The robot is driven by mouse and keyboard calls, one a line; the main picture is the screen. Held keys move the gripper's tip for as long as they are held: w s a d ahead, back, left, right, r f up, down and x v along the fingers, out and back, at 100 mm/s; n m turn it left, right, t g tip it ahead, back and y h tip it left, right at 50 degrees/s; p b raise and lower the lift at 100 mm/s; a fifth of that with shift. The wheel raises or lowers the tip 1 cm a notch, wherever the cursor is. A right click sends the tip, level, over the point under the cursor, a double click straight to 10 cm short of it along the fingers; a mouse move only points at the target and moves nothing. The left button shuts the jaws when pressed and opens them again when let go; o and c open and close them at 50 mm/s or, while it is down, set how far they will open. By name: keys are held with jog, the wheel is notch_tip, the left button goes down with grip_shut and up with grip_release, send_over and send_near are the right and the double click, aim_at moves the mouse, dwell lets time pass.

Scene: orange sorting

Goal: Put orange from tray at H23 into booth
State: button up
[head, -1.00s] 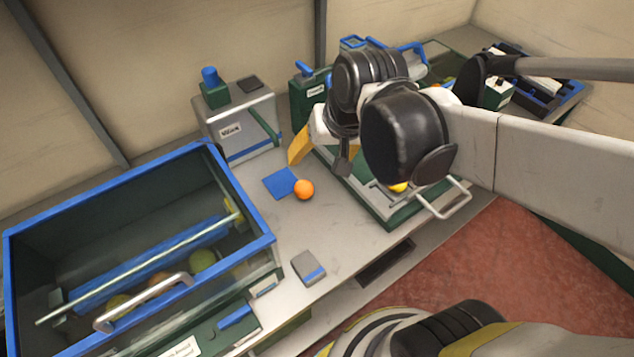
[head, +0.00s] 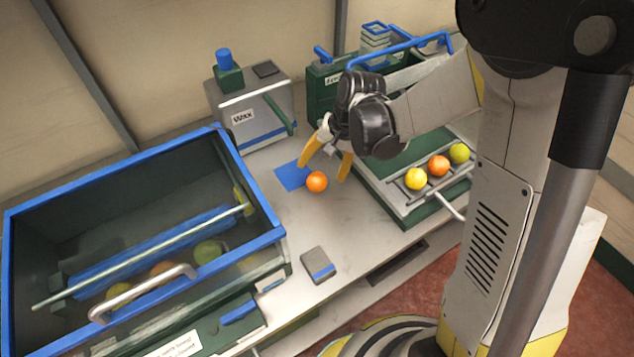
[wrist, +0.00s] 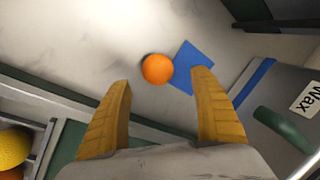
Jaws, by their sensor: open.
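A loose orange (head: 316,181) lies on the grey bench at the corner of a blue square mat (head: 291,176). My gripper (head: 324,172) is open just above and behind it, its yellow fingers apart. In the wrist view the orange (wrist: 157,69) sits beyond and between the fingertips (wrist: 163,78), untouched. A tray (head: 408,205) on the right holds a yellow fruit (head: 415,178), an orange one (head: 438,166) and a yellow-green one (head: 459,153). The glass-fronted booth (head: 262,243) with a blue rim stands at the left, with several fruits inside. No H23 label is readable.
A grey box marked Wax (head: 250,110) stands behind the mat. A small grey and blue block (head: 318,265) lies near the bench's front edge. A green case with a blue handle (head: 403,50) stands at the back. Bench between booth and tray is mostly clear.

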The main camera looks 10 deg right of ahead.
aim_at(319, 177)
jog(key=b+x, duration=0.1)
jog(key=x, duration=0.1)
jog(key=b+x, duration=0.1)
jog(key=x, duration=0.2)
jog(key=shift+s+f+b, duration=0.2)
jog(key=shift+f+b, duration=0.2)
jog(key=shift+r, duration=0.1)
jog(key=c, duration=1.4)
notch_tip(319, 177, up, 4)
jog(key=shift+r+p, duration=0.15)
jog(key=shift+p, duration=1.1)
jog(key=s+d+r+p, duration=0.1)
jog(key=d+r, duration=0.1)
jog(key=d, duration=0.1)
jog(key=s+d+r+p, duration=0.1)
jog(key=d+r, duration=0.1)
jog(key=d, duration=0.2)
jog(key=s+d+r+p, duration=0.2)
jog(key=d, duration=0.2)
jog(key=shift+s+r, duration=0.1)
jog(key=shift+r, duration=0.25)
